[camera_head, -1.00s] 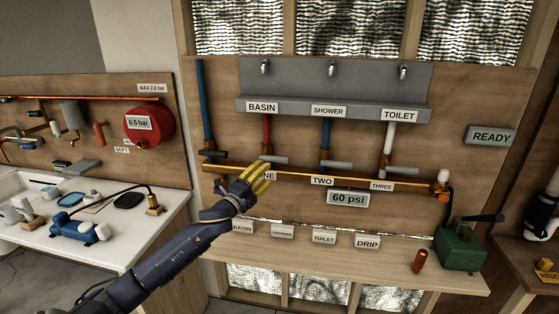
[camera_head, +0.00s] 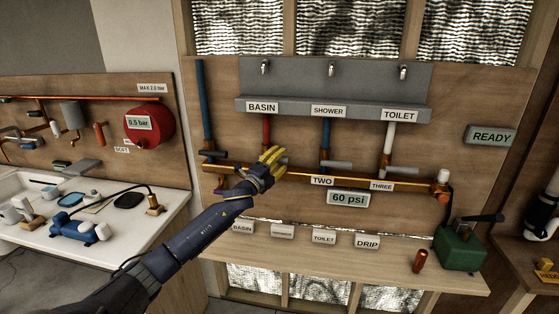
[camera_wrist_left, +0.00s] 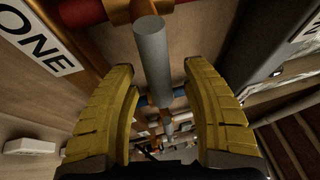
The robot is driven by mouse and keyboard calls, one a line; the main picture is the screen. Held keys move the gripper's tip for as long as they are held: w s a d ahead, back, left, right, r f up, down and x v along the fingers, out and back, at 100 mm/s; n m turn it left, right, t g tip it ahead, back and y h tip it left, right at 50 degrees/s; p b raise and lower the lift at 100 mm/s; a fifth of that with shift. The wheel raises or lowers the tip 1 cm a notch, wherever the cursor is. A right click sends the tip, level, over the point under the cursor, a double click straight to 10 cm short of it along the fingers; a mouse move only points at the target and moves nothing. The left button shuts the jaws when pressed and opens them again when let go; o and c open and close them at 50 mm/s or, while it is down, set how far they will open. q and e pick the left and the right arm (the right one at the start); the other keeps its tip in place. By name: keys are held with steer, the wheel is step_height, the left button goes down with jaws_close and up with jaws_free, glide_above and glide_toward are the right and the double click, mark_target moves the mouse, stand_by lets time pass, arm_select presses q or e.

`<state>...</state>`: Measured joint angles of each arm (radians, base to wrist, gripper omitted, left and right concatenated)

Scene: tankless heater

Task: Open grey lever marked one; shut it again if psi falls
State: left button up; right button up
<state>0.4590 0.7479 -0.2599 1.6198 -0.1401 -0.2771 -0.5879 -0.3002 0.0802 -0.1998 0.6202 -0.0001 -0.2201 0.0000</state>
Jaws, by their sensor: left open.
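My left gripper (camera_head: 272,157) is at the valve under the red pipe, with its yellow fingers over the lever area in the head view. In the left wrist view, its open fingers (camera_wrist_left: 165,110) stand on either side of the grey lever (camera_wrist_left: 152,58), with gaps visible on both sides. The label ONE (camera_wrist_left: 38,42) is beside that lever in the wrist view; in the head view my gripper hides it. The psi display (camera_head: 347,198) reads 60 psi. The levers at TWO (camera_head: 339,165) and THREE (camera_head: 405,170) stick out to the right. My right gripper is not in view.
A copper pipe (camera_head: 300,177) runs across the board below the valves. A READY sign (camera_head: 491,136) is at right. A green pump box (camera_head: 461,246) and a copper cylinder (camera_head: 420,261) stand on the bench ledge. Loose labels (camera_head: 367,243) line the ledge.

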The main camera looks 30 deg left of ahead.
arm_select(q)
steer(key=shift+c, duration=0.3)
jaws_close()
stand_by(0.3)
